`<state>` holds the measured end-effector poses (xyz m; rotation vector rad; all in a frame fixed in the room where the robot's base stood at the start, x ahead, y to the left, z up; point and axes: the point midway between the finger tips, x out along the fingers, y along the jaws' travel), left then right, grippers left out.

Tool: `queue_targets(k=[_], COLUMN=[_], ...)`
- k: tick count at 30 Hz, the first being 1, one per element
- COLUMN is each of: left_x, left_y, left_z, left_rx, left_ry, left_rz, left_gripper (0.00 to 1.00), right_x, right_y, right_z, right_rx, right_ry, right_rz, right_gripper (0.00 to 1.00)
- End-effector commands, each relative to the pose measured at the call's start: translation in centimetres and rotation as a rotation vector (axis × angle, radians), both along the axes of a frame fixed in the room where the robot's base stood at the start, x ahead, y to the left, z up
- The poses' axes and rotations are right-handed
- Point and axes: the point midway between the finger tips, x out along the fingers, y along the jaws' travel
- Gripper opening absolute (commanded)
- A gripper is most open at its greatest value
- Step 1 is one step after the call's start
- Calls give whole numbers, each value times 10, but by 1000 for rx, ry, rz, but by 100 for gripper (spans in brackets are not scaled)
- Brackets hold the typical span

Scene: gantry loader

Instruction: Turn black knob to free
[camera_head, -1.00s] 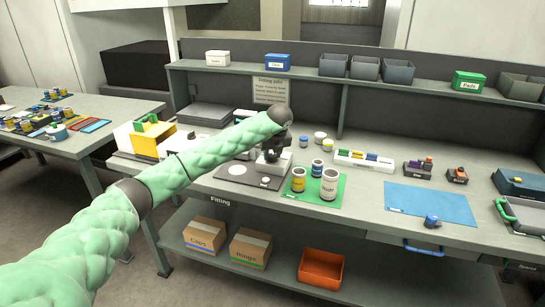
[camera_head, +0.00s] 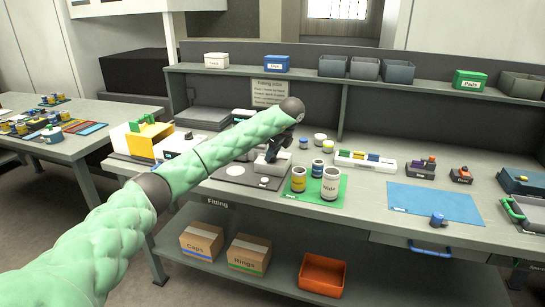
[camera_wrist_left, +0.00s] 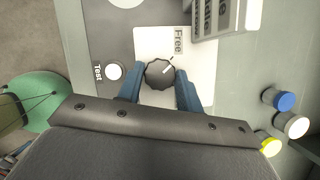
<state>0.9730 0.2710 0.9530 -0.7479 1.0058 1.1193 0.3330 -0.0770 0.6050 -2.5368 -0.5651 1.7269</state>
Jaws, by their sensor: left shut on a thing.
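The black knob (camera_wrist_left: 159,74) sits on a pale plate (camera_wrist_left: 150,45) in the left wrist view. Its white pointer mark slants up and right, roughly toward the word "Free" printed on the plate. My left gripper (camera_wrist_left: 160,92) is shut on the knob, with a blue finger on each side of it. In the head view my left gripper (camera_head: 274,151) reaches down to a small pale unit (camera_head: 281,167) on the bench; the knob is hidden there. My right gripper is out of view.
A dark panel with a round white button (camera_wrist_left: 114,71) marked "Test" lies beside the plate. Blue, white and yellow-topped jars (camera_wrist_left: 291,125) stand to the right. A blue mat (camera_head: 430,203) lies farther right.

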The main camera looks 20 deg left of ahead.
Motion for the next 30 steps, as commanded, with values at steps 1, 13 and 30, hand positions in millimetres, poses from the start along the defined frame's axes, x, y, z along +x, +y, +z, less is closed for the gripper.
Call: queue_targets(k=[1,13,30], left_x=[0,0,0], left_y=[0,1,0], left_z=[-1,-1,0], left_rx=[0,0,0], left_ry=[0,1,0], left_rz=[17,79,78], left_gripper=[13,13,57], right_x=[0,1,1], right_y=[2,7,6], right_z=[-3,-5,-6], right_rx=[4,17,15], right_ry=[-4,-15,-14], right_rz=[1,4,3], right_gripper=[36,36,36])
